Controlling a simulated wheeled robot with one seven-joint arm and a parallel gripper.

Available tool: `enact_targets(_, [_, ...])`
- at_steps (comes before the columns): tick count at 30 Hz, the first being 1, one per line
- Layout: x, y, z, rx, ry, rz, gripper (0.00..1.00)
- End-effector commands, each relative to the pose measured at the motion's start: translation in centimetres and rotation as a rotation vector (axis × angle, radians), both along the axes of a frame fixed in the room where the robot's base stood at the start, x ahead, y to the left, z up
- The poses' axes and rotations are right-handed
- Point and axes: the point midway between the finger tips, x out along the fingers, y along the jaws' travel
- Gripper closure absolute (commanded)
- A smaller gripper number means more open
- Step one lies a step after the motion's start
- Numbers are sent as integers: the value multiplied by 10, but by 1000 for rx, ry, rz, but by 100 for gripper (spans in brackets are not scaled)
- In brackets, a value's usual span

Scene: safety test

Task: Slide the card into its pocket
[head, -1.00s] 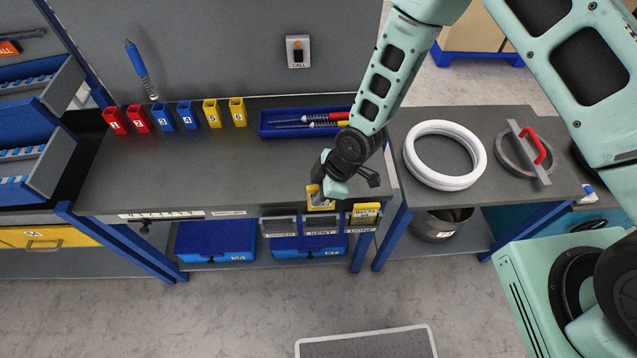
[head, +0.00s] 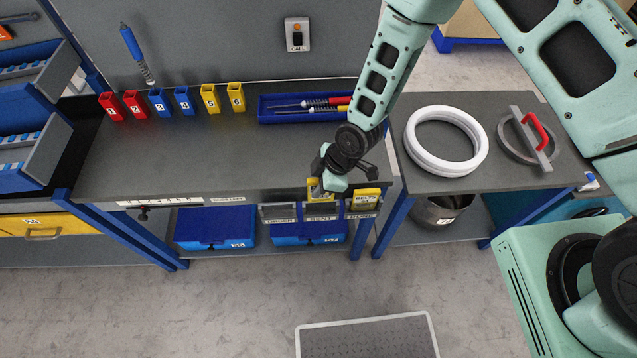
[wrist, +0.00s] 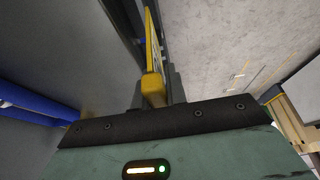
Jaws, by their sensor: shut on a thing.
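My gripper (head: 328,182) is at the front edge of the workbench, shut on a yellow card (head: 317,191). The card also shows edge-on between the fingers in the wrist view (wrist: 153,88). It hangs at the middle pocket (head: 320,211) of a row of three grey pockets on the bench front. Its lower edge is at the pocket's mouth; I cannot tell how far it is inside. Another yellow card (head: 366,197) stands in the right pocket (head: 361,208). The left pocket (head: 278,214) shows no card. The pocket labels are too small to read surely.
The workbench top (head: 220,155) is mostly clear. A blue tray (head: 262,116) with screwdrivers and several numbered coloured bins stand at its back. A white ring (head: 415,155) lies on the right bench. Blue boxes (head: 215,222) sit beneath the bench.

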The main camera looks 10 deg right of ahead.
Motion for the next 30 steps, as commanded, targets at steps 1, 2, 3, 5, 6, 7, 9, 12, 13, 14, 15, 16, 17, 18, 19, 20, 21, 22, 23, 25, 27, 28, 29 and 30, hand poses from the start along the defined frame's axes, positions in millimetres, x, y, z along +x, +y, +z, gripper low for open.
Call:
enact_targets(1, [0,0,-4,0,0,0,100])
enact_targets(2, [0,0,-5,0,0,0,100])
enact_targets(3, [0,0,-7,0,0,0,100])
enact_targets(5, [0,0,-11,0,0,0,100])
enact_targets(6, [0,0,-13,0,0,0,100])
enact_targets(7, [0,0,-14,0,0,0,100])
enact_targets(9, [0,0,-18,0,0,0,100])
enact_targets(12, [0,0,-22,0,0,0,100])
enact_targets(13, [0,0,-24,0,0,0,100])
enact_targets(14, [0,0,-25,0,0,0,100])
enact_targets(15, [0,0,-27,0,0,0,100])
enact_targets(16, [0,0,-29,0,0,0,100])
enact_targets(17, [0,0,-30,0,0,0,100])
enact_targets(18, [0,0,-32,0,0,0,100])
enact_targets(19, [0,0,-33,0,0,0,100])
enact_targets(20, [0,0,-35,0,0,0,100])
enact_targets(21, [0,0,-37,0,0,0,100])
enact_targets(22, [0,0,-38,0,0,0,100])
enact_targets(23, [0,0,-40,0,1,0,100])
enact_targets(25, [0,0,-43,0,1,0,100])
enact_targets(27, [0,0,-46,0,1,0,100])
enact_targets(28, [0,0,-48,0,1,0,100])
enact_targets(29, [0,0,-49,0,1,0,100])
enact_targets(30, [0,0,-51,0,1,0,100])
